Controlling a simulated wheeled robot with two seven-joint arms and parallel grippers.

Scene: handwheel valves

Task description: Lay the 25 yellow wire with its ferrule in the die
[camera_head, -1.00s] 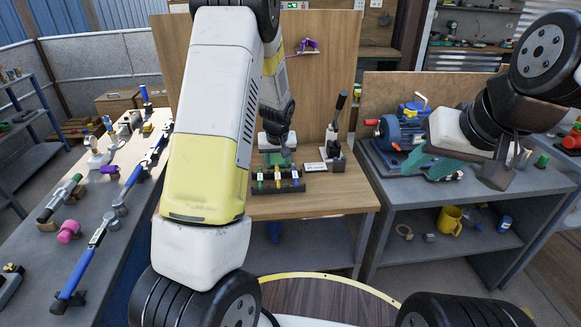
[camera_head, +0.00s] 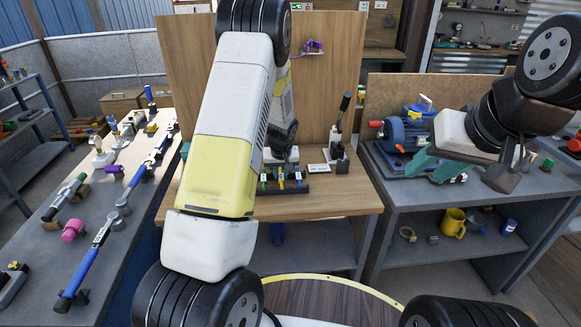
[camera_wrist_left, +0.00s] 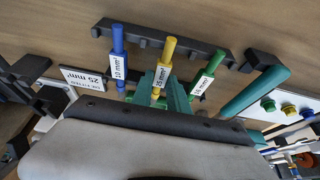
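The yellow wire (camera_wrist_left: 168,50), labelled 25 mm², lies in a dark rack (camera_wrist_left: 140,38) between the blue wire (camera_wrist_left: 118,40) and the green wire (camera_wrist_left: 213,63). In the head view the yellow wire (camera_head: 281,176) shows small on the middle bench. My left gripper (camera_wrist_left: 160,86) has a teal finger on each side of the yellow wire; whether they press on it I cannot tell. My arm partly hides this in the head view. The press (camera_head: 337,155) with a black lever stands right of the rack; its die is not clear. My right gripper (camera_head: 432,164) is open, empty, before the right bench.
A sign (camera_head: 318,168) reading 25 mm² lies between rack and press. A wooden back panel (camera_head: 335,60) stands behind. A blue machine (camera_head: 405,135) is on the right bench. The front of the middle bench (camera_head: 325,202) is clear.

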